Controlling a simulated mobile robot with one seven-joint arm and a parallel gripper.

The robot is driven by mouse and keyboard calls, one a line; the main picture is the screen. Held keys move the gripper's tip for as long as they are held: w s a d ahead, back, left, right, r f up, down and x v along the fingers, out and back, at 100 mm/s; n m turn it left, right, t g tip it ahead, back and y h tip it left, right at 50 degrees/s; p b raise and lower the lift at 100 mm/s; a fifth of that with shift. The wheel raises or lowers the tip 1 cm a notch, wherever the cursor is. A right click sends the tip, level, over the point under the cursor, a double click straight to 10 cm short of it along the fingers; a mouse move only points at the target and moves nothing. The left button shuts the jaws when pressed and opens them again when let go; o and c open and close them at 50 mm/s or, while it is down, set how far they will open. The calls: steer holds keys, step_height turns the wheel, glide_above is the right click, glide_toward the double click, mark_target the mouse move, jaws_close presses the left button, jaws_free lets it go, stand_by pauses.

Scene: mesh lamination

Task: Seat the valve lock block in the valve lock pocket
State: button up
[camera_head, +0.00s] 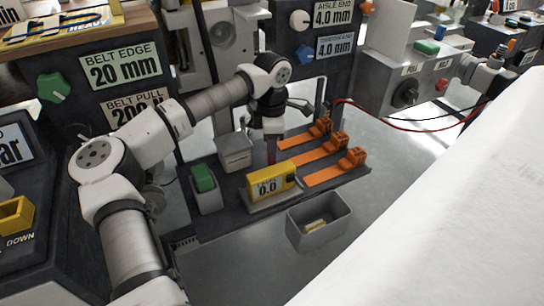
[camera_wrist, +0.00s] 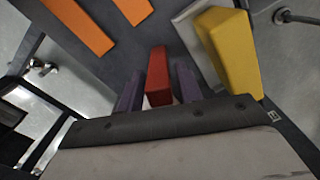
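A small red block, which I take for the valve lock block (camera_wrist: 158,75), sits between the two dark fingers of my gripper (camera_wrist: 158,92) in the wrist view. The fingers flank it closely on both sides and appear shut on it. In the head view my gripper (camera_head: 270,140) points down over the dark shelf, behind the yellow display unit. The red block (camera_head: 271,156) shows as a thin strip below it. I cannot tell whether its lower end touches anything. I cannot make out with certainty which opening is the valve lock pocket.
The yellow display unit (camera_head: 271,182) reading 0.0 stands close in front of my gripper. A grey box (camera_head: 235,154) and a grey holder (camera_head: 208,200) with a green block (camera_head: 203,178) are to the left. Orange clamps (camera_head: 328,142) lie right. A grey bin (camera_head: 320,232) is in front.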

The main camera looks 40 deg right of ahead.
jaws_close()
steer(key=shift+r, duration=0.15)
steer(key=shift+r, duration=0.6)
steer(key=r, duration=1)
steer(key=shift+s+a+r+p, duration=0.1)
steer(key=shift+s+r+p, duration=0.2)
steer(key=shift+s+p, duration=0.1)
steer(key=s+a+b, duration=0.1)
steer(key=s+a, duration=0.3)
steer(key=s, duration=1.2)
steer(key=shift+s, duration=0.35)
steer(key=shift+s, duration=0.1)
